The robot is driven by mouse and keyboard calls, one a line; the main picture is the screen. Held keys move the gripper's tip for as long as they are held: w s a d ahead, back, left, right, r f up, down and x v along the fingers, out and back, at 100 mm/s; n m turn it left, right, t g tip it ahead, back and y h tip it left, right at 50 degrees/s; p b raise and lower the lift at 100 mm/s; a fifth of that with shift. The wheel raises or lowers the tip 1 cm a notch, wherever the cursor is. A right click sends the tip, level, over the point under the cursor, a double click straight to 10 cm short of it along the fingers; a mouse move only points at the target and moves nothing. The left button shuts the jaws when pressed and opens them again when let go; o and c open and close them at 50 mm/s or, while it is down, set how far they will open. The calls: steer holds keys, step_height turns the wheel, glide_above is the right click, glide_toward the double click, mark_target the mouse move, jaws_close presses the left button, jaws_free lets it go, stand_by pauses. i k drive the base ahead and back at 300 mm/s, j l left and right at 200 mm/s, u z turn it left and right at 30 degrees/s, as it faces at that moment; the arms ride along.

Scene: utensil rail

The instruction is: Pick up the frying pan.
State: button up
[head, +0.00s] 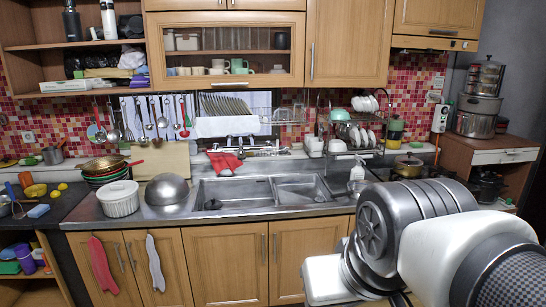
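I cannot clearly identify a frying pan. A shallow, gold-brown round vessel (103,162) with what looks like a red handle tops a stack of colored bowls at the left of the counter. I cannot tell whether it is a pan or a strainer. Several metal utensils (140,125) hang from the rail on the tiled wall above it. The stove area at the right is partly hidden behind my arm. My arm fills the lower right, well apart from the stack and the rail. My gripper's fingers do not show.
A white ribbed bowl (119,200) and an upturned metal bowl (167,190) stand left of the double sink (236,192). A cutting board (163,160) leans behind them. A dish rack (357,133) and a lidded pot (408,165) are at the right.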

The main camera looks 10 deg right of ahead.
mark_target(354, 188)
steer(key=z, duration=0.75)
steer(key=i+j+z, duration=0.1)
steer(key=i, duration=0.45)
steer(key=i+j+z, duration=0.1)
steer(key=i, duration=0.45)
steer(key=i+j+z, duration=0.1)
steer(key=i, duration=0.4)
steer(key=i+j+z, duration=0.1)
steer(key=i+j, duration=0.2)
steer(key=i, duration=0.25)
